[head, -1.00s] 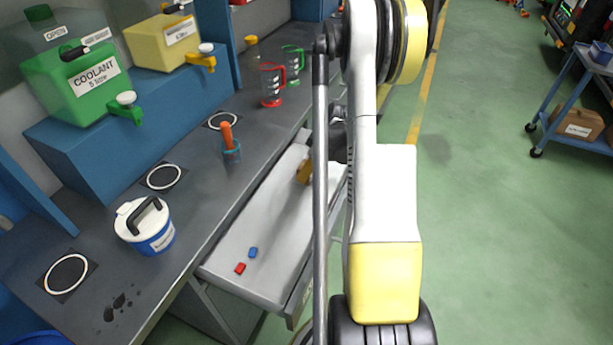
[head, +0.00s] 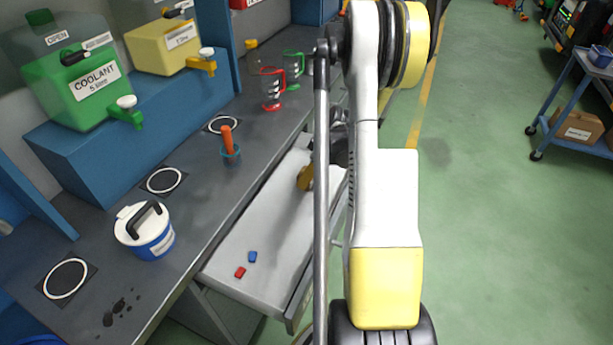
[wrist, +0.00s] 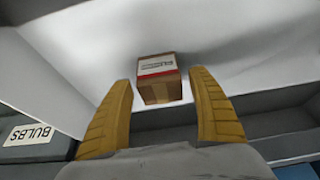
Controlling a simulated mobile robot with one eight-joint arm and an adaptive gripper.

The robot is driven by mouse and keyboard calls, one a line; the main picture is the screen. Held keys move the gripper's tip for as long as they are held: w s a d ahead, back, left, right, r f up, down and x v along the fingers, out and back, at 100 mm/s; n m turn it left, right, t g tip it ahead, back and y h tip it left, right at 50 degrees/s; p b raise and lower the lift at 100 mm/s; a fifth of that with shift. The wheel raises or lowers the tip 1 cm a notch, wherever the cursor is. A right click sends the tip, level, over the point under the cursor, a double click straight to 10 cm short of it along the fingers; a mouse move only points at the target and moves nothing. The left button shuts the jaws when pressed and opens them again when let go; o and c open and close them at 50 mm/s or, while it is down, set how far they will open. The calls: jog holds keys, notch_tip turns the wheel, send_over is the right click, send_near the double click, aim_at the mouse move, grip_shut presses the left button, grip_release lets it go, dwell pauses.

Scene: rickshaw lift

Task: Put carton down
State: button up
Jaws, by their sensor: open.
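A small brown carton (wrist: 160,82) with a white and red label shows in the wrist view, on the pale floor of what looks like the open drawer (head: 235,245). My gripper (wrist: 161,88) is open, with one yellow finger on each side of the carton and a visible gap on both sides. In the head view a yellow finger (head: 305,179) shows over the far part of the drawer, beside my arm. The carton is hidden there behind my arm and gripper.
A red block (head: 240,272) and a blue block (head: 252,257) lie in the near part of the drawer. The workbench (head: 195,215) at left holds a blue-white canister (head: 155,240) and jugs. A blue trolley (head: 560,100) with a larger box (head: 577,127) stands at right. The green floor between is clear.

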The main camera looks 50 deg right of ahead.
jog(key=p+v, duration=0.3)
jog(key=v, duration=0.8)
jog(key=w+a+r, duration=0.3)
jog(key=a+r, duration=0.3)
jog(key=a, duration=0.1)
jog(key=a+r+m+h, duration=0.1)
jog(key=a+r, duration=0.3)
jog(key=a, duration=0.2)
jog(key=a+r+m, duration=0.1)
jog(key=a+r, duration=0.2)
jog(key=a, duration=0.4)
jog(key=s+a+r+t, duration=0.1)
jog(key=s+a+r, duration=0.1)
jog(key=s+a, duration=0.3)
jog(key=s+a+r+m+t, duration=0.1)
jog(key=s+a, duration=0.4)
jog(key=a, duration=0.8)
notch_tip(320, 180, up, 2)
jog(key=shift+r+m+t, duration=0.1)
jog(key=shift+m+t, duration=0.2)
jog(key=shift+t, duration=0.2)
